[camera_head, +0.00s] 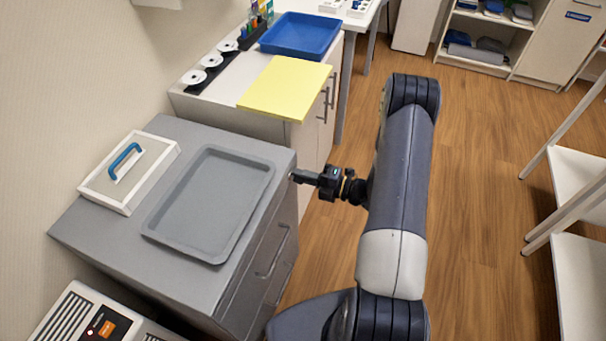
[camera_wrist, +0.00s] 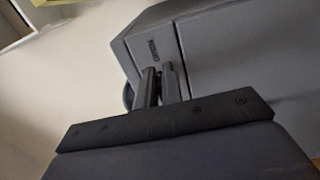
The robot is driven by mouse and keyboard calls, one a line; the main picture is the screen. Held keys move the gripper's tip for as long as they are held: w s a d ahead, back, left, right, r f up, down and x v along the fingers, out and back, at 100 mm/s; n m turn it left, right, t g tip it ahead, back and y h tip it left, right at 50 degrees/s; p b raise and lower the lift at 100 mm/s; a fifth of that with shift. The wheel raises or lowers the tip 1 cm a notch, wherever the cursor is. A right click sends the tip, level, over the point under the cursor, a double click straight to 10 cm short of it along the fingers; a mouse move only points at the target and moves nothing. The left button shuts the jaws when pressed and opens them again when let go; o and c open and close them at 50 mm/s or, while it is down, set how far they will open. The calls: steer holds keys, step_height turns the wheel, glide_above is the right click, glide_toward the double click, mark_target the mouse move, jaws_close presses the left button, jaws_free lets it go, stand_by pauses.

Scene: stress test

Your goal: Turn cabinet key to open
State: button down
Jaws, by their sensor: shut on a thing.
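The grey cabinet (camera_head: 150,262) stands at the left, with drawer fronts and bar handles on its right-facing side. My gripper (camera_head: 294,177) is at the upper front corner of that side, fingers pointing left at it. In the wrist view the two dark fingers (camera_wrist: 161,86) are close together in front of the cabinet front (camera_wrist: 235,60). They are shut on the key, which is mostly hidden between them. A dark rounded edge shows just left of the fingers; I cannot tell whether it is part of the key. A small dark label (camera_wrist: 153,50) is on the cabinet above the fingertips.
A grey tray (camera_head: 152,236) and a white-framed panel with a blue handle (camera_head: 125,160) lie on the cabinet top. Behind are a yellow board (camera_head: 287,88) and a blue tray (camera_head: 300,36). White shelving (camera_head: 580,180) stands at the right. Wooden floor (camera_head: 480,200) between is clear.

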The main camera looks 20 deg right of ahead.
stand_by(0.3)
steer(key=c, duration=1.6)
jaws_free()
steer(key=shift+o, duration=0.2)
steer(key=v, duration=1.1)
steer(key=shift+b, duration=0.35)
steer(key=shift+w+a, duration=0.1)
steer(key=x, duration=1.1)
steer(key=shift+p, duration=0.4)
steer(key=shift+d, duration=0.2)
